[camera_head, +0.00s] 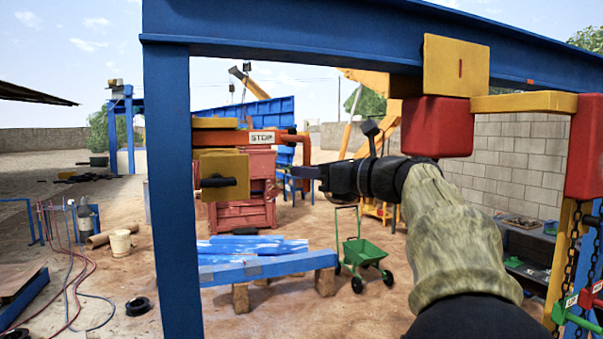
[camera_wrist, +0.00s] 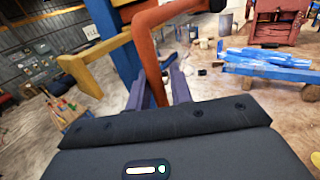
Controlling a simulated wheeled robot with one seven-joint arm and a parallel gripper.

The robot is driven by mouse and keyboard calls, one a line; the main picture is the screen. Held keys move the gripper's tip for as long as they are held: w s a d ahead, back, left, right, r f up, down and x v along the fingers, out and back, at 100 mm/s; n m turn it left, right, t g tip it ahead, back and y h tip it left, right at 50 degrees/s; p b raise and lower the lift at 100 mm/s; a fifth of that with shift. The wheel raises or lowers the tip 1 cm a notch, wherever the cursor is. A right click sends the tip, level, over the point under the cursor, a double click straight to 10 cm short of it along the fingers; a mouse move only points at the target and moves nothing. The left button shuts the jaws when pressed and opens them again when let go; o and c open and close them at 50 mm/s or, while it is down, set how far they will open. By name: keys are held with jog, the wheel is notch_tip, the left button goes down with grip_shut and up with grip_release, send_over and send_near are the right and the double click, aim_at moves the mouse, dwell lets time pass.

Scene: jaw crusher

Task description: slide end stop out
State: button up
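The end stop is an orange bar (camera_head: 249,137) with a white STOP label, lying across the blue left post at the yellow blocks. Its right end bends down as an orange handle (camera_head: 306,150). My gripper (camera_head: 306,172) reaches in from the right, at the handle's lower end. In the wrist view the orange handle (camera_wrist: 151,60) runs down between the two dark fingers of my gripper (camera_wrist: 160,85). The fingers stand on either side of it, with a small gap seeming to show at the right finger. I see no firm grip. The fingertips' contact is partly hidden.
A blue overhead beam (camera_head: 330,28) carries a yellow block and a red block (camera_head: 436,127) close above my arm. A yellow block with a dark peg (camera_head: 218,182) sits below the bar. A blue trestle (camera_head: 270,267) and a green cart (camera_head: 362,250) stand behind.

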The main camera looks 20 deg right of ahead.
jog(key=shift+d, duration=0.2)
jog(key=shift+s+f, duration=0.1)
jog(key=shift+s+d, duration=0.1)
jog(key=b+v, duration=0.5)
jog(key=v, duration=1.2)
jog(key=shift+b, duration=0.3)
jog(key=shift+s, duration=0.1)
